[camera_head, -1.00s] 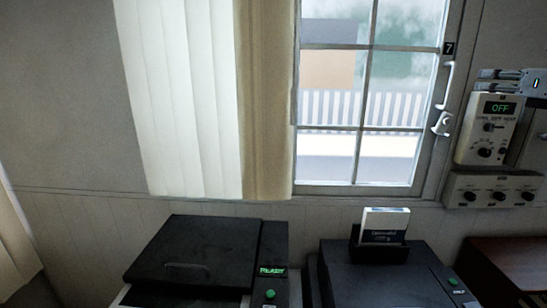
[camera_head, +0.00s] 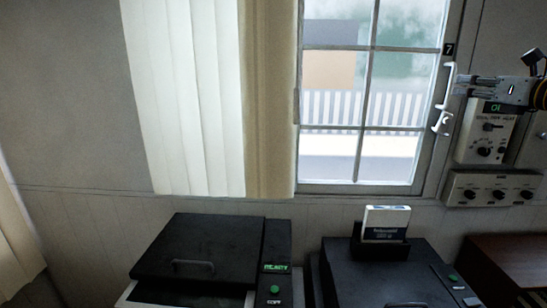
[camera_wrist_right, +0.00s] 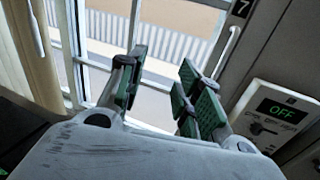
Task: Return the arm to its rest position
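My right gripper (camera_head: 462,87) comes in from the right edge of the head view, in front of the top of a wall-mounted control box (camera_head: 487,140) and near the window handle (camera_head: 443,110). In the right wrist view its two green-padded fingers (camera_wrist_right: 165,80) are spread apart with nothing between them. The window and its frame show behind the gap. The gripper covers part of the box's display in the head view; the wrist view shows it reading OFF (camera_wrist_right: 280,109). My left arm and gripper are not in view.
A window (camera_head: 365,100) with a curtain (camera_head: 190,95) fills the back wall. Below stand two dark machines, one with a lid (camera_head: 200,248), the other (camera_head: 375,275) holding a small box (camera_head: 386,223). A switch panel (camera_head: 490,188) hangs under the control box.

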